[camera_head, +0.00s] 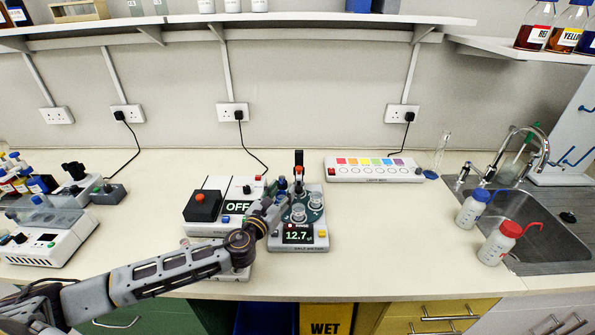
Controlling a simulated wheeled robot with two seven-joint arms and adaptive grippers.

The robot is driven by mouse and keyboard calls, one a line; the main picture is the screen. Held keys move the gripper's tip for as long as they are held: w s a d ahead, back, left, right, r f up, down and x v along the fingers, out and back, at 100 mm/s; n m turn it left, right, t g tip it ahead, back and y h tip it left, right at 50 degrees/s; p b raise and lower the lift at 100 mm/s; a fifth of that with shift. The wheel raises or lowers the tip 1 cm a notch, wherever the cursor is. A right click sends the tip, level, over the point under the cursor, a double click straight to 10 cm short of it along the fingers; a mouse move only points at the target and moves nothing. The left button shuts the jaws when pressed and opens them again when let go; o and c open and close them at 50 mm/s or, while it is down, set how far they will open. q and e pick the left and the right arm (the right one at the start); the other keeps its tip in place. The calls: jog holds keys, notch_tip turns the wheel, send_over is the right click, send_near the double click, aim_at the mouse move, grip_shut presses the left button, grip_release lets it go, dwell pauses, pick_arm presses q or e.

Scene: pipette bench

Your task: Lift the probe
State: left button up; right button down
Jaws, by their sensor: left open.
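A slim upright piece with a black top and an orange-red band, which looks like the probe (299,160), stands at the back of a grey meter (318,238) whose display reads 12.7. Small clear cups sit on the meter's dark round plate. My left gripper (284,191) is open, just in front and left of the probe, over the meter's left edge. The arm and gripper hide part of the meter, and I cannot tell whether a finger touches the probe. My right gripper is not in view.
Left of the meter stands a white device (232,186) with an OFF display and a black box. A strip with coloured squares (375,169) lies at the back right. Wash bottles (472,208) stand near the sink (528,217). The bench right of the meter is clear.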

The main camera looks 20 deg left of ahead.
aim_at(298, 170)
pick_arm(q)
jog(key=shift+w+d+p, duration=0.2)
jog(key=shift+w+d, duration=0.05)
jog(key=shift+w, duration=1.85)
jog(key=shift+w+d+p, duration=0.15)
jog(key=shift+w+d, duration=0.1)
jog(key=shift+w, duration=1.9)
jog(key=shift+w+d+p, duration=0.2)
jog(key=shift+w+d, duration=0.05)
jog(key=shift+w, duration=1.85)
grip_shut()
